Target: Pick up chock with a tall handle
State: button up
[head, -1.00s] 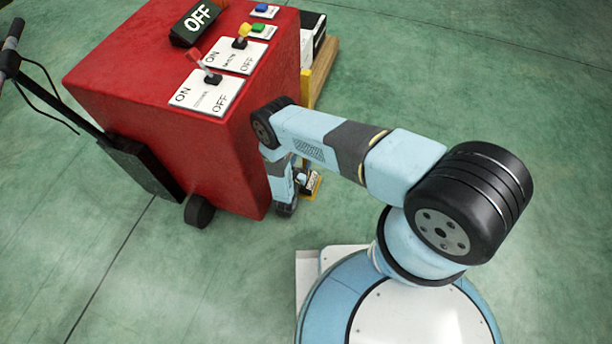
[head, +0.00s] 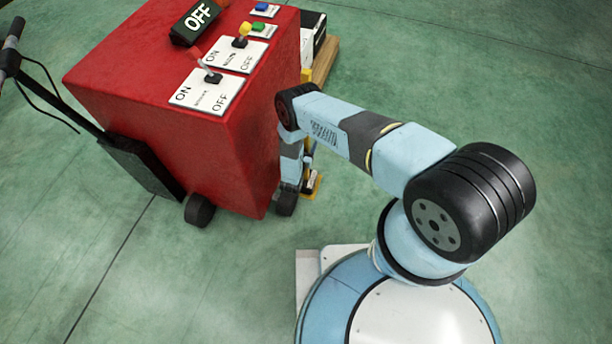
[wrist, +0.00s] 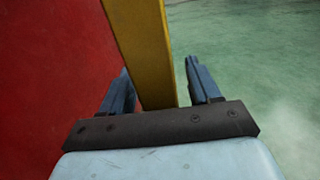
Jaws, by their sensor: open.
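The chock's tall yellow handle (wrist: 140,40) rises between the two fingers of my gripper (wrist: 158,68) in the wrist view. The fingers are open, one on each side of the handle, and it looks nearer the left finger. I cannot tell whether either finger touches it. In the head view, a yellow part at floor level (head: 317,185), likely the chock's base, shows beside my lowered wrist. My arm hides most of the chock there, and the fingers are hard to make out.
A red cabinet (head: 215,135) with switches and an OFF display stands close along the left of my gripper. A black cart handle (head: 60,95) is at its left side. A wooden pallet (head: 324,62) with a box lies behind. Green floor to the right is clear.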

jog(key=shift+c, duration=0.4)
grip_shut()
dwell(0.9)
